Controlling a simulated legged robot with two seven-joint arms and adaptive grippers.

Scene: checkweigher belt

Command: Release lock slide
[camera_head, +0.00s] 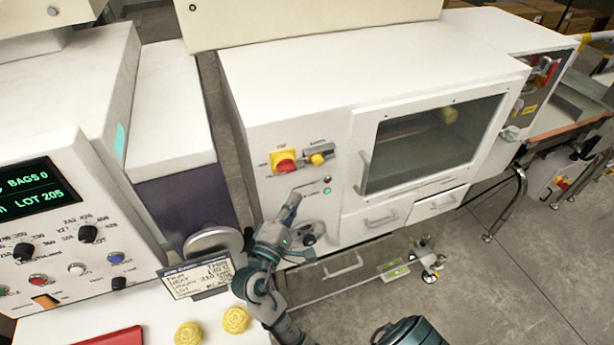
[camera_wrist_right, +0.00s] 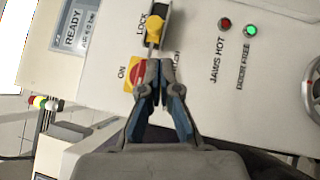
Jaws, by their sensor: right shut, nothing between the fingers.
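The lock slide is a metal slotted plate with a yellow knob (camera_head: 317,159) on the white machine's front panel, right of a red and yellow rotary switch (camera_head: 285,162). In the right wrist view, the yellow knob (camera_wrist_right: 154,29) sits beside the word LOCK. My right gripper (camera_head: 295,198) is below the switch and slide in the head view. In the wrist view its closed, empty fingertips (camera_wrist_right: 154,66) point toward the slide and partly cover the rotary switch (camera_wrist_right: 137,76). Whether they touch the panel cannot be told. My left gripper is not in view.
A red lamp (camera_wrist_right: 225,24) and a green lamp (camera_wrist_right: 250,31) marked DOOR FREE are beside the slide. A windowed door (camera_head: 430,145) is at the right, with drawers below. A console (camera_head: 60,220) stands left; a written card (camera_head: 197,279) and yellow items (camera_head: 236,320) are near my arm.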

